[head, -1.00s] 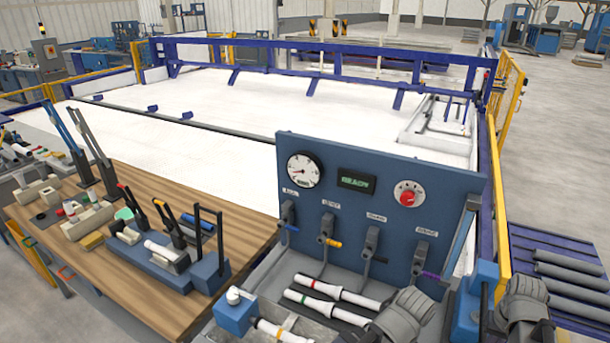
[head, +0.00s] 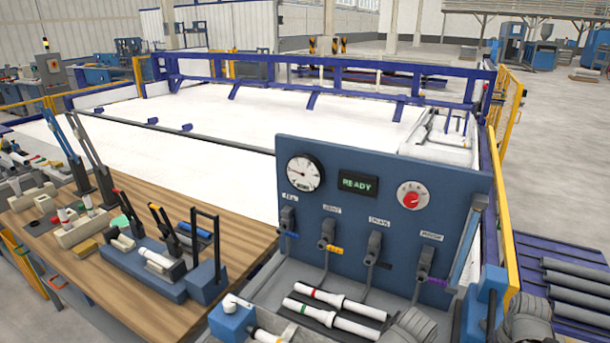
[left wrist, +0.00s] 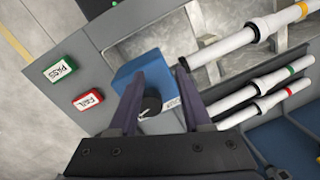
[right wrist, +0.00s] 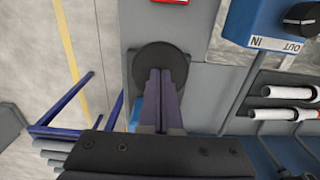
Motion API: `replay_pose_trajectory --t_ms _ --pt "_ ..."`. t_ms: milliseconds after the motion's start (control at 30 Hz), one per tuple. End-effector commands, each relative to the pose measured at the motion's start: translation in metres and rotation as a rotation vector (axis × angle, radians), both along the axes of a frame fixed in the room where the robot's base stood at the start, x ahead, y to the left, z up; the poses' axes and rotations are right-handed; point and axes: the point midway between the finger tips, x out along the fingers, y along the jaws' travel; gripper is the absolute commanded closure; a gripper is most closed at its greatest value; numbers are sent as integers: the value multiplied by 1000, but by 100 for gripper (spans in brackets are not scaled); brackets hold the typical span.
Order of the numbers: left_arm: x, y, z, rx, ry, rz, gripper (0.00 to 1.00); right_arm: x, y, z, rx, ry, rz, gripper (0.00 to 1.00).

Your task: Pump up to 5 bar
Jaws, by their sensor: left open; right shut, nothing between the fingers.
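A round pressure gauge (head: 304,173) is on the blue panel (head: 290,148); its needle is too small to read. In the right wrist view, a black disc (right wrist: 160,54) on the grey bench, probably the pump's top, lies just beyond my right gripper (right wrist: 160,73). That gripper is shut and empty; I cannot tell whether it touches the disc. My left gripper (left wrist: 153,65) is open above a blue box (left wrist: 143,72), with its black knob (left wrist: 150,102) seen between the fingers. The box also shows in the right wrist view (right wrist: 262,18), marked IN and OUT.
A green PASS button (left wrist: 62,69) and a red FAIL button (left wrist: 89,101) sit beside the blue box.

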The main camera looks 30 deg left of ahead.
Motion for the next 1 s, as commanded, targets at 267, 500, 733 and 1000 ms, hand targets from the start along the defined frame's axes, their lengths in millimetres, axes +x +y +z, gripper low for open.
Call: replay_pose_trajectory --t_ms 267,500,733,1000 --pt "0 0 42 0 0 -2 51 -3 0 42 0 -1 0 100" --pt "0 0 74 0 0 -1 51 -6 0 74 0 -1 0 100" --pt "0 0 87 -1 0 5 51 -7 0 87 0 -1 0 100" --pt "0 0 84 -1 0 4 51 -7 0 84 0 -1 0 100"
